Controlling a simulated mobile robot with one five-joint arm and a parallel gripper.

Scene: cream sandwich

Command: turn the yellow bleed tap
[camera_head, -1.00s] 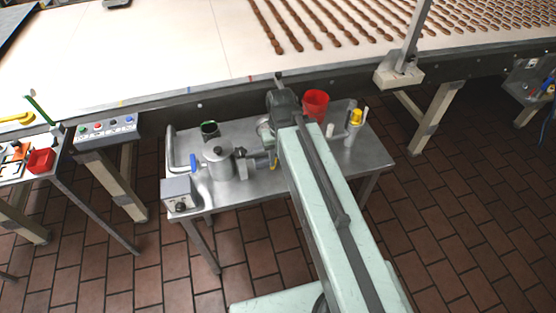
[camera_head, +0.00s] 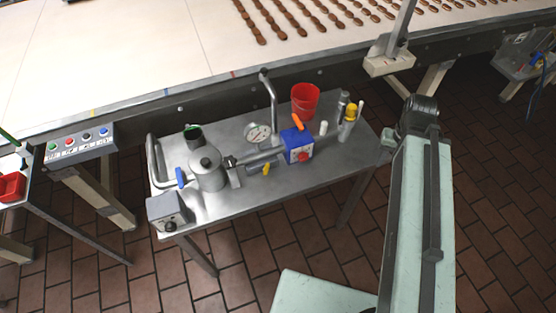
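A small yellow tap handle (camera_head: 266,169) sits low on the front side of the pipework on the metal table, right of the silver pot-shaped body (camera_head: 207,167) and left of the blue box (camera_head: 297,146). It is small in the picture, so its exact angle is hard to tell. My gripper (camera_head: 388,140) is at the end of my arm, off the table's right edge and well apart from the yellow handle. Its fingers are too small and turned away to show whether they are open.
The metal table (camera_head: 225,217) also holds a red bucket (camera_head: 305,102), a round gauge (camera_head: 257,133), a blue handle (camera_head: 181,177), an orange handle (camera_head: 297,122) and a yellow-topped cylinder (camera_head: 349,120). A conveyor (camera_head: 130,60) runs behind. Brick floor lies open in front.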

